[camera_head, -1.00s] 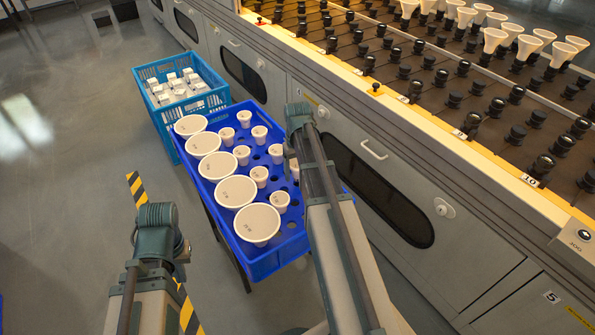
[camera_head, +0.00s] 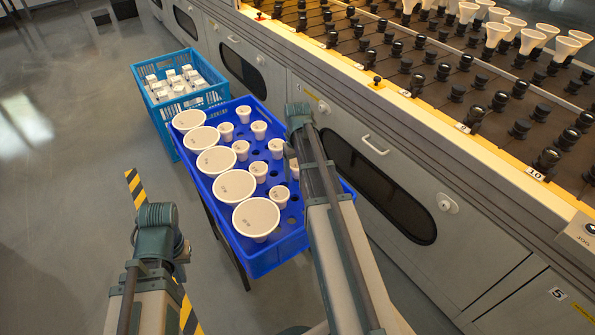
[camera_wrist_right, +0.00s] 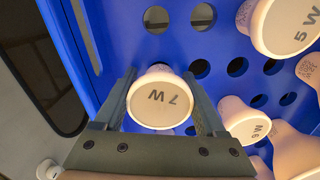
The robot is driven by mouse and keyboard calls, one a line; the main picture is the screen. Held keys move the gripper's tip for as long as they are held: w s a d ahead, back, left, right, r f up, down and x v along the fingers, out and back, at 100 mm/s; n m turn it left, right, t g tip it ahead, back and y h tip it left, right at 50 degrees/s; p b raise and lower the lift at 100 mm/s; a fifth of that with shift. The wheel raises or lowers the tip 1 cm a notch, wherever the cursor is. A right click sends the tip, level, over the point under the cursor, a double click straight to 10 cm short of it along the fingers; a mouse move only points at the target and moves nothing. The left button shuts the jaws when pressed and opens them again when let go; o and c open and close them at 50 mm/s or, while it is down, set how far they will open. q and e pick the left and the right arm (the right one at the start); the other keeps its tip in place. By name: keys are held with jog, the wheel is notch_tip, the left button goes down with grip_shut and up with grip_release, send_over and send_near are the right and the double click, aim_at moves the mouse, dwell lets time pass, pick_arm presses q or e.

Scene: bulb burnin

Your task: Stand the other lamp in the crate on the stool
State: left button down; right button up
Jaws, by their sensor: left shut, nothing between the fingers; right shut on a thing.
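The blue crate (camera_head: 262,262) stands on a dark-legged stool (camera_head: 238,268). It holds a row of large white lamps (camera_head: 234,187) and several small white lamps (camera_head: 259,171), upright in holes. My right gripper (camera_wrist_right: 163,100) is shut on a small white lamp marked 7 W (camera_wrist_right: 158,98), over the crate's right side. Part of this held lamp shows beside my right arm in the head view (camera_head: 294,170). Its lower end is hidden. My left gripper (camera_head: 182,254) is left of the crate and empty; its fingers are hard to make out.
In the right wrist view, bare holes (camera_wrist_right: 237,67) lie beside the held lamp, with a 9 W lamp (camera_wrist_right: 240,119) and a 5 W lamp (camera_wrist_right: 284,22) close by. A teal crate (camera_head: 218,97) with white boxes stands behind. The burn-in bench (camera_head: 380,158) runs along the right.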

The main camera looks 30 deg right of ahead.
jog(key=shift+f, duration=0.35)
jog(key=o, duration=1.3)
jog(key=shift+r, duration=0.1)
notch_tip(320, 180, up, 14)
jog(key=p, duration=1.3)
jog(key=shift+p, duration=0.3)
